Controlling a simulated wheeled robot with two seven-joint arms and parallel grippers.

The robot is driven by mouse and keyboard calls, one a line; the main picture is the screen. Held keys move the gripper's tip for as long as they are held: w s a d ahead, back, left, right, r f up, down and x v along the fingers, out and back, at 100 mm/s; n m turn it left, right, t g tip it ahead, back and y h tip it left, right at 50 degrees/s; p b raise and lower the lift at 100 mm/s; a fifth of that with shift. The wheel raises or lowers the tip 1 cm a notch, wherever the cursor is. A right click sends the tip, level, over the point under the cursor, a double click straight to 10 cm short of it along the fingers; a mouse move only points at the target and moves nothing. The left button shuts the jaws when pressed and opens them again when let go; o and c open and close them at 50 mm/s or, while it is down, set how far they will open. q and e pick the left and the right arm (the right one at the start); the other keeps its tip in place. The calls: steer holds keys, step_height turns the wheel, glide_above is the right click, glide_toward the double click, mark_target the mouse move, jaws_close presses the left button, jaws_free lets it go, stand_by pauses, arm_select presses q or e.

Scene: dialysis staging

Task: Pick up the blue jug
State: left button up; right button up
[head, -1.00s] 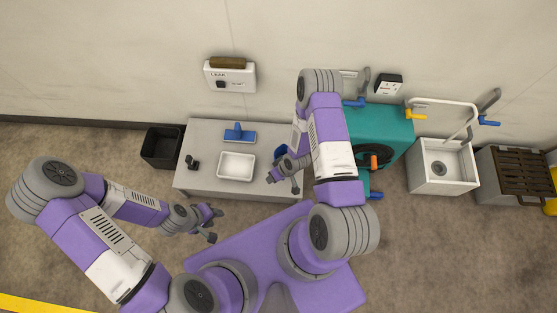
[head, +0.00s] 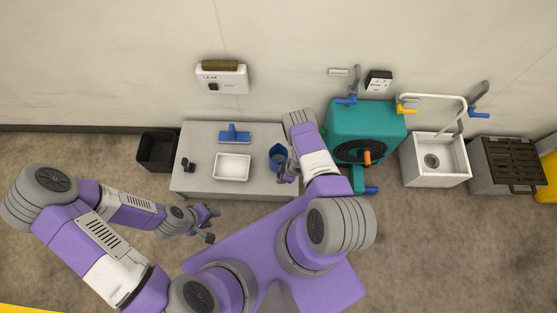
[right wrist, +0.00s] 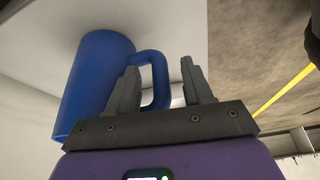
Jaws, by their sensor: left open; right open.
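The blue jug (head: 277,157) stands on the right part of the grey table (head: 205,135). It shows large in the right wrist view (right wrist: 92,80), with its handle (right wrist: 155,78) toward my right gripper. My right gripper (right wrist: 160,82) is open, and the handle appears between its two fingers or just beyond them; I cannot tell whether they touch. In the head view my right gripper (head: 290,172) is at the table's right edge, just right of the jug. My left gripper (head: 210,223) is open and empty in front of the table, over the floor.
On the table are a white tray (head: 232,155), a blue-handled tool (head: 235,137) and a small black item (head: 188,164). A black bin (head: 157,149) stands left of the table. A teal machine (head: 365,118) stands to the right, then a white sink (head: 421,178).

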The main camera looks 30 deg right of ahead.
steer(key=shift+x, duration=0.75)
jaws_close()
steer(key=shift+r, duration=0.1)
steer(key=shift+r, duration=0.15)
